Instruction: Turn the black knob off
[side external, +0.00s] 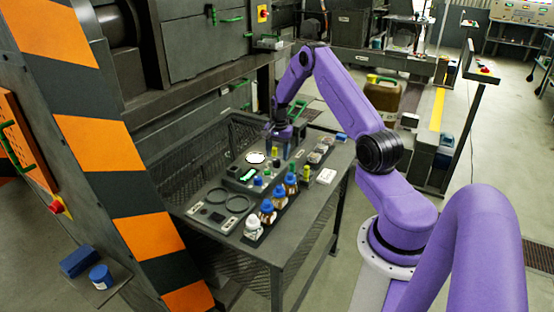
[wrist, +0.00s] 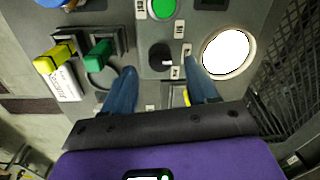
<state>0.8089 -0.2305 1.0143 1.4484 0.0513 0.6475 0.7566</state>
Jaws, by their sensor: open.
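The black knob (wrist: 160,56) is a small dark shape on the grey panel (wrist: 146,88) in the wrist view. Small white labels lie beside it. My gripper (wrist: 158,69) is open, with one blue finger to the lower left of the knob and the other to its lower right. The fingers appear apart from the knob, though their height above the panel is hard to judge. In the side view my gripper (side external: 278,146) points down over the far part of the table.
A green button (wrist: 162,8) and a round white disc (wrist: 228,52) are near the knob. Yellow (wrist: 54,58) and green (wrist: 98,54) handled parts stand to the left. Blue-capped bottles (side external: 267,212) stand at the table's near side. A mesh guard (side external: 205,160) borders the table.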

